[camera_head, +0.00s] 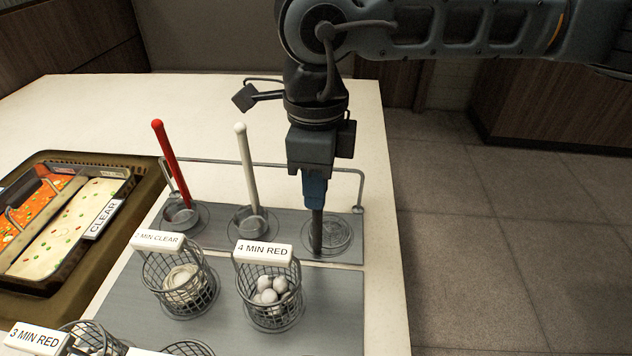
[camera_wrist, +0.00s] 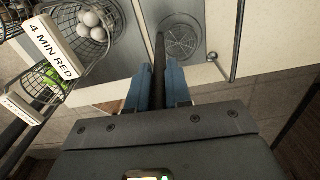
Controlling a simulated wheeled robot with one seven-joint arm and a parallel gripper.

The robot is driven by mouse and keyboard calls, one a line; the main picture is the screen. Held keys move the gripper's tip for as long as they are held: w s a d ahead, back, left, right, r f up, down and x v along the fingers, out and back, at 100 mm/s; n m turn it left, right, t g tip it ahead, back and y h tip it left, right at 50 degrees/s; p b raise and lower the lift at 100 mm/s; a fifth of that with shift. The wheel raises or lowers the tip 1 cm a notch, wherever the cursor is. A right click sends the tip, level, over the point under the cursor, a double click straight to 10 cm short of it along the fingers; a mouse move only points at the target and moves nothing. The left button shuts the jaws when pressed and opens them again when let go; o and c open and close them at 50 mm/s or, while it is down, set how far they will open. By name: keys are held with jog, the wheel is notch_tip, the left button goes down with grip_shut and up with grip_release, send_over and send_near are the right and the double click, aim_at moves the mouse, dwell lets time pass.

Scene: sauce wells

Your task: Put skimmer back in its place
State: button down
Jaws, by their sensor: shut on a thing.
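The skimmer has a dark upright handle (camera_head: 317,230) and a round wire-mesh head (camera_head: 332,236). The head is at the right end of the grey rack plate, level with the two ladles. I cannot tell whether it touches the plate. My gripper (camera_head: 315,203) points down, its blue fingers shut on the handle. In the wrist view the handle (camera_wrist: 158,50) runs between the fingertips (camera_wrist: 158,80), and the mesh head (camera_wrist: 181,41) shows beyond them. The upper handle is hidden by the gripper.
A red ladle (camera_head: 170,160) and a white ladle (camera_head: 246,170) stand left of the skimmer. A metal rail (camera_head: 361,185) runs behind and beside the rack. Baskets labelled 2 MIN CLEAR (camera_head: 180,285) and 4 MIN RED (camera_head: 268,312) stand in front. The counter's right edge is close.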

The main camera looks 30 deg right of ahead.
jog(key=shift+f+b, duration=0.25)
jog(key=shift+b, duration=0.15)
dwell(0.3)
jog(key=shift+c, duration=0.8)
grip_release()
jog(key=shift+r, duration=0.15)
jog(key=shift+r+p, duration=1.85)
jog(key=shift+r, duration=3.55)
jog(key=shift+a, duration=0.15)
